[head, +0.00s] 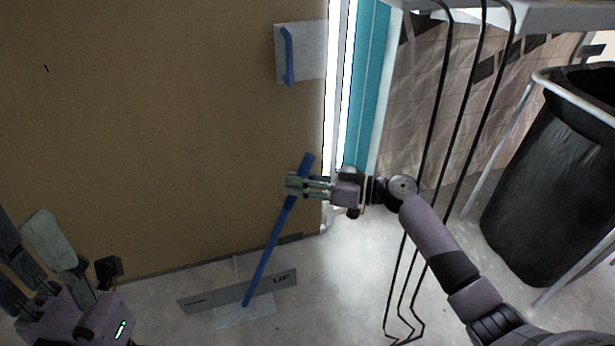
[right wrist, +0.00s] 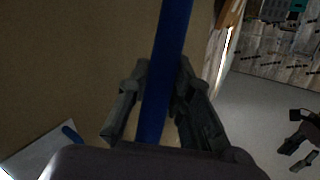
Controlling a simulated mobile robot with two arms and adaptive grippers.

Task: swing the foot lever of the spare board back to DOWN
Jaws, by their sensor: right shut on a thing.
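The foot lever (head: 265,262) is a long blue bar rising from a pale base plate (head: 232,316) on the floor. It leans up and to the right. A grey strip (head: 205,300) behind its foot reads UP on the right; its left lettering is too small to read. My right gripper (head: 292,184) is shut on the bar near its upper end. The bar runs between both fingers in the right wrist view (right wrist: 162,85). The large brown board (head: 170,130) stands behind it. My left gripper (head: 24,225) is at lower left, fingers apart and empty.
A blue handle (head: 288,55) on a white plate is fixed high on the board. Black bent rods (head: 455,110) hang from a white shelf (head: 560,15) at right, close to my right arm. A black bin (head: 545,180) in a metal frame stands further right.

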